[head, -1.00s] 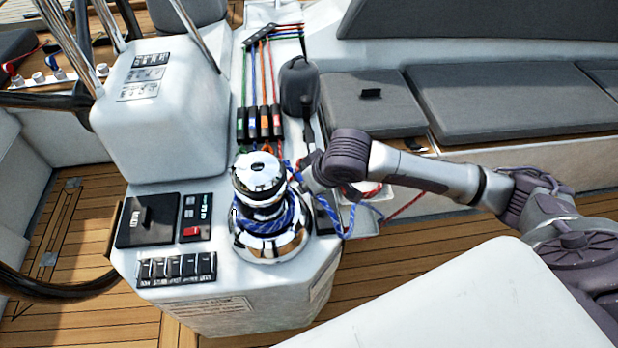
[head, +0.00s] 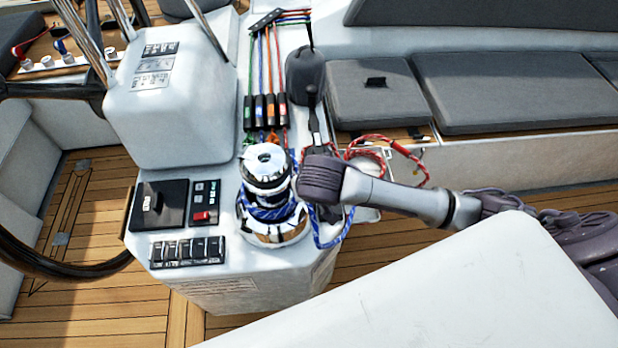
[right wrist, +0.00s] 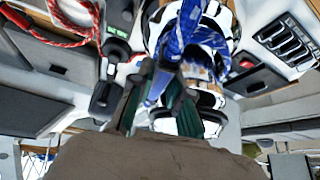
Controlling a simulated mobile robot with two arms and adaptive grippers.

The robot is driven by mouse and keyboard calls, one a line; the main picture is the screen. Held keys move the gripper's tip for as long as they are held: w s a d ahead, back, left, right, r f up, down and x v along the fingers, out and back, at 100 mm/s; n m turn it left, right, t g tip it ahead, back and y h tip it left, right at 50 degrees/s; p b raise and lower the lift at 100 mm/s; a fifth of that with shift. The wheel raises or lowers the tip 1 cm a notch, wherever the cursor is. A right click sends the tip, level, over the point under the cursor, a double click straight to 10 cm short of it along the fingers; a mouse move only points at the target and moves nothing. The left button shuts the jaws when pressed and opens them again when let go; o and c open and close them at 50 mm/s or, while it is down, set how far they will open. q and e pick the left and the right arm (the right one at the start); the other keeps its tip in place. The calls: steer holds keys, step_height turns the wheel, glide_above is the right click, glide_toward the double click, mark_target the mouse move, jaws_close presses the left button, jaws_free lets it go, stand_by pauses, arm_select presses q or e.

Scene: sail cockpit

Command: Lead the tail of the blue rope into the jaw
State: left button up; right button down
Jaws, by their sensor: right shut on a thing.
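The chrome winch (head: 268,163) stands on the white console, with the blue rope (head: 270,211) wrapped around its drum. A slack loop of blue rope (head: 338,238) hangs down at the winch's right, below my wrist. In the right wrist view my right gripper (right wrist: 160,100) is shut on the blue rope (right wrist: 172,52), which runs between its dark green fingers towards the winch. In the head view my wrist hides the fingers, close beside the winch's right side. The jaw at the winch top is not clear enough to tell apart. My left gripper is not in view.
Several rope clutches (head: 265,110) with coloured lines lie behind the winch. A dark lever housing (head: 305,75) stands at their right. A red rope (head: 385,145) is coiled near the grey cushions (head: 375,95). Switch panels (head: 187,251) lie left of the winch.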

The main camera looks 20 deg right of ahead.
steer(key=shift+s+a+r+m, duration=0.2)
steer(key=shift+a+m, duration=0.1)
steer(key=shift+a, duration=0.1)
steer(key=shift+s+f, duration=0.1)
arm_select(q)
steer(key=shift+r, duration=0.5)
arm_select(e)
steer(key=shift+f, duration=0.1)
steer(key=a+m+p, duration=0.1)
steer(key=s+a+m+h+p, duration=0.1)
steer(key=shift+a+m+h+p, duration=0.25)
steer(key=shift+m+h+p, duration=0.05)
steer(key=shift+m+p, duration=0.1)
steer(key=c, duration=1.2)
jaws_free()
steer(key=shift+w, duration=0.1)
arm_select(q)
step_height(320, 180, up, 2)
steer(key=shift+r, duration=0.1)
arm_select(e)
steer(key=shift+o, duration=0.8)
steer(key=shift+d, duration=0.15)
